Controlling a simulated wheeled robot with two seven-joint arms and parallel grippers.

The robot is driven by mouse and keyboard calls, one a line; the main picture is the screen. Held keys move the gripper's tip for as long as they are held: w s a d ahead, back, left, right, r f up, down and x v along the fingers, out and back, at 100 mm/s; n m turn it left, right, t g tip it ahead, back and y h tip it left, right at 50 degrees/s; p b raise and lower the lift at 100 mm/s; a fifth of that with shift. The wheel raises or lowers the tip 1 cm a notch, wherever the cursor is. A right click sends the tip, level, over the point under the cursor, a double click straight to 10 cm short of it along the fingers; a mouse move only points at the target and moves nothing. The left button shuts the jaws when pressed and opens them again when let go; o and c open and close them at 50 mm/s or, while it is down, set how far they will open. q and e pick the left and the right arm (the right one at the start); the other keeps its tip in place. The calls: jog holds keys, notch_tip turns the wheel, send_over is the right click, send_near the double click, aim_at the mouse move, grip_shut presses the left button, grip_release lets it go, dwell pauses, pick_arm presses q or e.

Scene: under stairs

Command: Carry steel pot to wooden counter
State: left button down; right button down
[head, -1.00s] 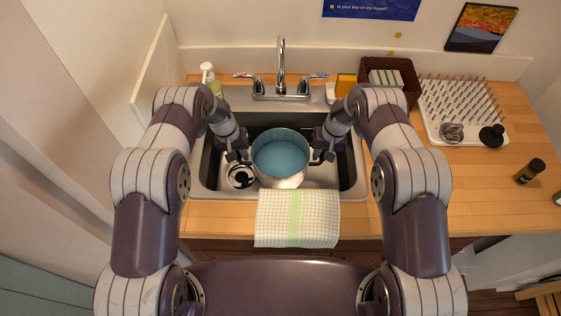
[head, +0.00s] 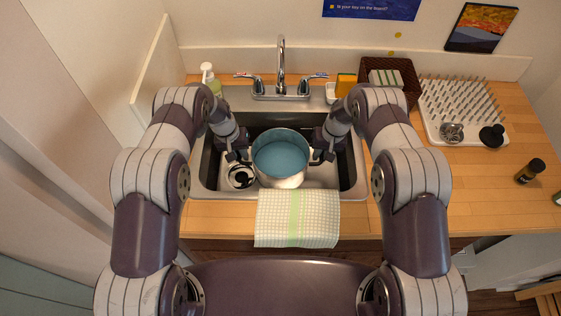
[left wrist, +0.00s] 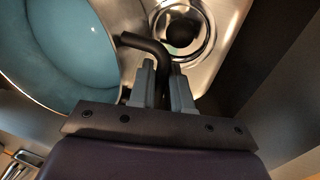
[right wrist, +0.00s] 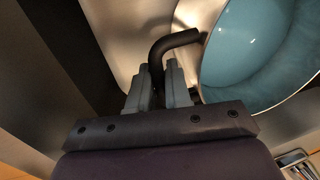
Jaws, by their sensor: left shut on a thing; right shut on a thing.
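The steel pot (head: 280,155), with a blue inside, is held in the sink between my two grippers. My left gripper (head: 238,156) is shut on the pot's left black handle, which also shows in the left wrist view (left wrist: 148,44). My right gripper (head: 324,155) is shut on the right black handle, seen in the right wrist view (right wrist: 172,42). The pot looks upright; its gap to the sink floor is hard to tell. The wooden counter (head: 400,195) surrounds the sink, with bare wood to the right.
The sink (head: 348,180) has a drain (head: 241,176) and a faucet (head: 281,65) behind the pot. A checked towel (head: 298,218) hangs at the front edge. At right are a drying rack (head: 455,105), a basket (head: 400,75) and a dark jar (head: 530,171).

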pick_arm(q)
jog(key=shift+w+r, duration=0.15)
jog(key=shift+r, duration=0.1)
pick_arm(e)
jog(key=shift+w+r, duration=0.15)
jog(key=shift+r, duration=0.05)
